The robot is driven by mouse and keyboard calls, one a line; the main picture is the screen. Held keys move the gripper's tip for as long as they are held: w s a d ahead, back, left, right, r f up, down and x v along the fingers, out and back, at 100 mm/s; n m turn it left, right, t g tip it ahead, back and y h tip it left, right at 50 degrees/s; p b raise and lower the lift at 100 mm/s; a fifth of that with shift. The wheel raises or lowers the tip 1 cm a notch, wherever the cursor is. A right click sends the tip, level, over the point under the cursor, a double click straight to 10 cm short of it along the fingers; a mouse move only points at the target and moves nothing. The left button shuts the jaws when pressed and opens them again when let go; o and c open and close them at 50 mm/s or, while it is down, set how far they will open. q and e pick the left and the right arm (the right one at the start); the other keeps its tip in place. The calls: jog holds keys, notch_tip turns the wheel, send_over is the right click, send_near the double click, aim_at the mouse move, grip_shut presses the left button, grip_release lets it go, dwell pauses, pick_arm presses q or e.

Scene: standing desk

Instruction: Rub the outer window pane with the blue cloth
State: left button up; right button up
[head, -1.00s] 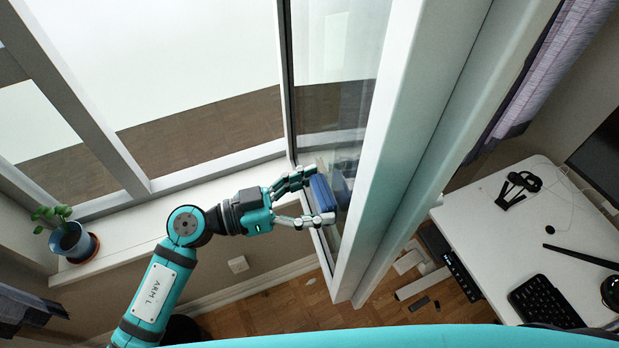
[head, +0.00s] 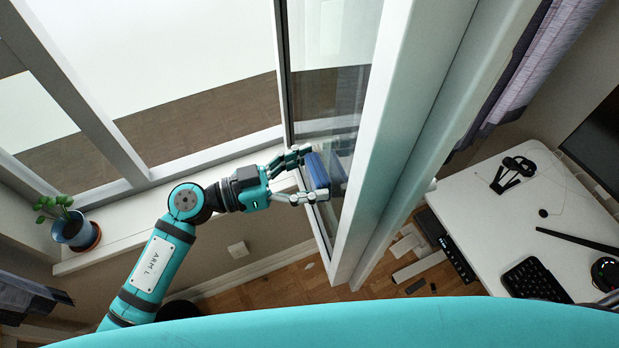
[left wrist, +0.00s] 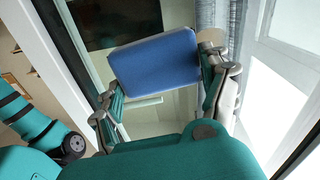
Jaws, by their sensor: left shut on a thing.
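The blue cloth (head: 318,176) looks like a folded pad in the head view, held between the fingers of my left gripper (head: 309,174). In the left wrist view the cloth (left wrist: 155,60) spans the gap between the two fingers of the gripper (left wrist: 162,78). The window pane (head: 331,110) is in an opened white-framed sash. The cloth is at the lower part of this pane, and its reflection shows in the glass beside it. Whether it presses on the glass is hard to tell. My right gripper is not in view.
The sash's thick white frame (head: 385,150) stands right of the cloth. A potted plant (head: 72,230) sits on the white windowsill (head: 118,228) at left. A white desk (head: 520,225) with a keyboard (head: 536,281) is at right. The floor below the sash is mostly open.

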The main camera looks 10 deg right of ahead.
aim_at(313, 140)
pick_arm(q)
jog(key=shift+w+a, duration=0.25)
jog(key=shift+w, duration=0.95)
jog(key=shift+w+a, duration=0.2)
jog(key=shift+w, duration=1.05)
jog(key=shift+w+a, duration=0.25)
jog(key=shift+w, duration=0.95)
jog(key=s+a, duration=0.1)
jog(key=a, duration=0.5)
jog(key=shift+s, duration=0.15)
jog(key=a, duration=0.3)
jog(key=shift+s, duration=0.3)
jog(key=shift+d, duration=0.15)
jog(key=shift+w+d+f, duration=0.25)
jog(key=shift+d, duration=0.85)
jog(key=shift+w+d+f, duration=0.2)
jog(key=shift+d+f, duration=0.1)
jog(key=shift+d, duration=0.85)
jog(key=shift+w+d+f, duration=0.25)
jog(key=shift+d, duration=0.85)
